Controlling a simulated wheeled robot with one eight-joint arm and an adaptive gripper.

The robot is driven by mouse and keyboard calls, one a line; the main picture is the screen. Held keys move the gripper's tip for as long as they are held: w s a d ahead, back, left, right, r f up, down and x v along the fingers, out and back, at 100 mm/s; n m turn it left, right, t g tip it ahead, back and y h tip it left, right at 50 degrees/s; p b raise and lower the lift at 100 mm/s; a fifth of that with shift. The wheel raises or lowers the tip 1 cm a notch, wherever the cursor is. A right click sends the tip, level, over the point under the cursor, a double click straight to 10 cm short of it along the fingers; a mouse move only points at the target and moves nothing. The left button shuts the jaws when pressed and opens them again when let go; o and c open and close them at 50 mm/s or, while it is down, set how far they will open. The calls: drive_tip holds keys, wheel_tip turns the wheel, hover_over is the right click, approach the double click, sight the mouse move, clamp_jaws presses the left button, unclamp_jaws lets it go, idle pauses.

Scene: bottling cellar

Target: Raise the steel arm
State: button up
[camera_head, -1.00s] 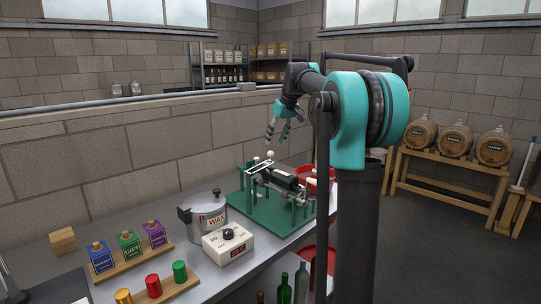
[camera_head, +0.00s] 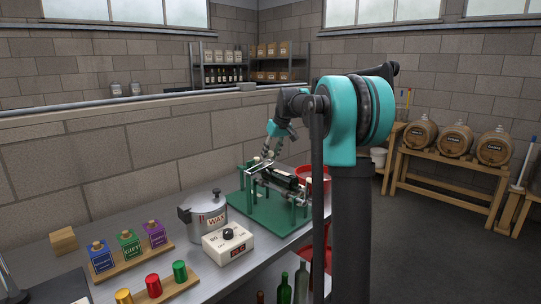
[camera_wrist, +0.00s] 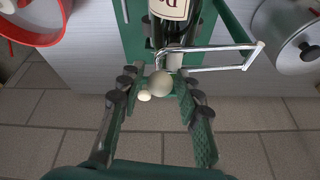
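The steel arm (camera_wrist: 215,48) is a bent bright rod on the green stand (camera_head: 247,211), with a pale ball knob (camera_wrist: 160,83). It lies low across the stand, by the neck of a dark bottle (camera_wrist: 178,30) cradled there. My gripper (camera_wrist: 158,78) is open, its fingers on either side of the ball knob with gaps visible. I cannot tell whether either finger touches it. A smaller cream knob (camera_wrist: 144,96) sits just beside the ball, also between the fingers. In the head view my gripper (camera_head: 267,153) is just above the stand and partly covers the knobs.
A wax pot (camera_head: 205,217) and a white control box (camera_head: 228,243) stand left of the stand. A red basin (camera_head: 316,174) is behind it at right. Three labelled bottles (camera_head: 129,244) and coloured capsules (camera_head: 152,285) are at front left.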

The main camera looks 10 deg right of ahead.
clamp_jaws()
drive_tip(key=shift+s+a+r+t+h, duration=0.25)
drive_tip(key=shift+a+r+t+h, duration=0.2)
drive_tip(key=shift+r, duration=0.2)
drive_tip(key=s+a+r+n+t+h, duration=0.2)
drive_tip(key=s+a+t+h, duration=0.3)
drive_tip(key=a+t, duration=0.1)
drive_tip(key=s+a+r+n+t+h, duration=0.3)
drive_tip(key=s+a+t+h, duration=0.2)
drive_tip(key=a+h, duration=0.1)
drive_tip(key=shift+a+t, duration=0.35)
drive_tip(key=shift+a, duration=0.4)
drive_tip(key=shift+h, duration=0.25)
drive_tip(key=shift+o, duration=1.9)
unclamp_jaws()
